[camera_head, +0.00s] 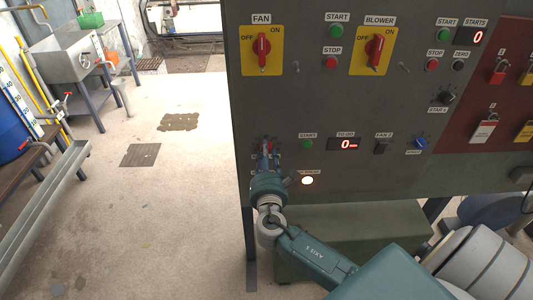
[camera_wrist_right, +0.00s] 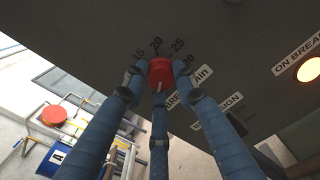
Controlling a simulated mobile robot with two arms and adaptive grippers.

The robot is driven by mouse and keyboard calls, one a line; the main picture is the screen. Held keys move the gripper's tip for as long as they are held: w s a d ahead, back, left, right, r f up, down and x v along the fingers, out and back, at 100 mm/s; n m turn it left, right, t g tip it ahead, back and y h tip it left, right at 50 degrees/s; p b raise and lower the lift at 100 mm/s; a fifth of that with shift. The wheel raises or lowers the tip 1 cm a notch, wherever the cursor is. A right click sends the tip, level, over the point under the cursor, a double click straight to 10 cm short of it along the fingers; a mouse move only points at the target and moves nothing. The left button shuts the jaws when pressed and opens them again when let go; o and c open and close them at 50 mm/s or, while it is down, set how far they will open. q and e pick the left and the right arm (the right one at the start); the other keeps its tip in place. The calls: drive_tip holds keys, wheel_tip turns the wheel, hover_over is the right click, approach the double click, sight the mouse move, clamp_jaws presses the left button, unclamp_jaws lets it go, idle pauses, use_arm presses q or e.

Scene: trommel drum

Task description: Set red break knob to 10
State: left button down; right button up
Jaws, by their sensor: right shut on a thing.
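The red break knob (camera_wrist_right: 160,70) sits on the dark panel in the right wrist view, with dial numbers 15, 20, 25 and 30 around its upper side. My right gripper (camera_wrist_right: 159,82) is shut on it, with blue fingers at its left, right and lower sides. A small pale mark shows at the knob's lower edge; I cannot tell the exact setting. The rest of the dial is hidden by the fingers. In the head view my right gripper (camera_head: 267,151) is at the panel's lower left and covers most of the knob. My left gripper is not in view.
The grey control panel (camera_head: 300,110) holds FAN (camera_head: 262,50) and BLOWER (camera_head: 375,51) switches, a red 0 min display (camera_head: 347,144) and a lit ON BREAK lamp (camera_head: 307,180). A green box (camera_head: 350,240) stands below. Open floor (camera_head: 170,210) lies to the left.

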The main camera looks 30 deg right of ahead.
drive_tip(key=shift+m+b, duration=0.4)
drive_tip(key=shift+m, duration=0.1)
drive_tip(key=shift+c, duration=0.2)
drive_tip(key=shift+d+f+m+b, duration=0.1)
drive_tip(key=shift+m+b, duration=4.6)
drive_tip(key=shift+m, duration=2.6)
drive_tip(key=o, duration=1.2)
drive_tip(key=shift+s+d, duration=0.1)
drive_tip(key=shift+c, duration=0.2)
